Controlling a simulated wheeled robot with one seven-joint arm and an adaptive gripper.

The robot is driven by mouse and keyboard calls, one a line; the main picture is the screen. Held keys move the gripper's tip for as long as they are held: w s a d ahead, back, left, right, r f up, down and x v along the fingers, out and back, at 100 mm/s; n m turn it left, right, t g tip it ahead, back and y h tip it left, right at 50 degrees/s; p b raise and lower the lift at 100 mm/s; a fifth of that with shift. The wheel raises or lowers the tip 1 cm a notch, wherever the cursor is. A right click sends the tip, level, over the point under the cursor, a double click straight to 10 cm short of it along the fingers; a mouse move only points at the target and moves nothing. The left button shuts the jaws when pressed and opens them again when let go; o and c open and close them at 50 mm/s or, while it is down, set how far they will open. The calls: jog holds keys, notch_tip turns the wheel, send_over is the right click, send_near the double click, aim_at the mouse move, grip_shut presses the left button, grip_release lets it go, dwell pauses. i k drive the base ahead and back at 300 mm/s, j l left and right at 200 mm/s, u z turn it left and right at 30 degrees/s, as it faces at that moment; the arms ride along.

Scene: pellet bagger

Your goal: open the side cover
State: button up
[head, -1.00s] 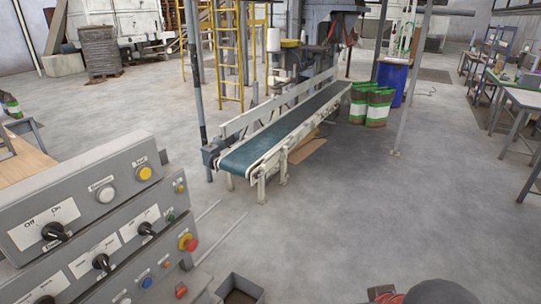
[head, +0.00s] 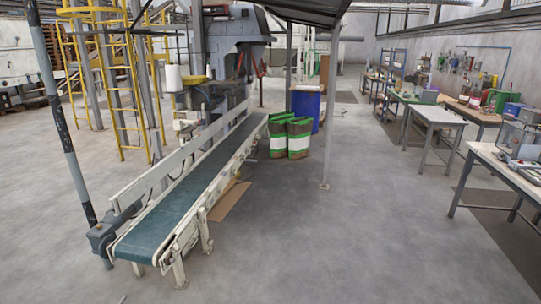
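In the head view, the bagging machine (head: 228,62) stands at the back, at the far end of the conveyor, with a dark grey upper body. I cannot make out which of its panels is the side cover. The conveyor (head: 185,200) has a teal belt and pale side rails and runs from the near left toward the machine. My gripper is not in view.
Green-and-white sacks (head: 290,137) and a blue barrel (head: 305,104) stand right of the machine. A grey post (head: 328,120) rises beside them. Workbenches (head: 432,115) line the right side. Yellow ladders (head: 115,75) stand at left. The floor between conveyor and benches is open.

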aim_at(181, 241)
jog(key=i+u, duration=0.15)
jog(key=i, duration=0.35)
jog(key=i+l+u, duration=0.15)
jog(key=i, duration=0.35)
jog(key=i+l+u, duration=0.15)
jog(key=i, duration=0.35)
jog(key=i+l+u, duration=0.15)
jog(key=i, duration=0.35)
jog(key=i+j+u, duration=0.15)
jog(key=i+u, duration=0.25)
jog(key=i, duration=0.3)
jog(key=i+l+u, duration=0.1)
jog(key=i+u, duration=0.35)
jog(key=i, duration=0.25)
jog(key=i+j+z, duration=0.25)
jog(key=i, duration=0.35)
jog(key=i+j+z, duration=0.3)
jog(key=i+j, duration=0.2)
jog(key=i, duration=0.1)
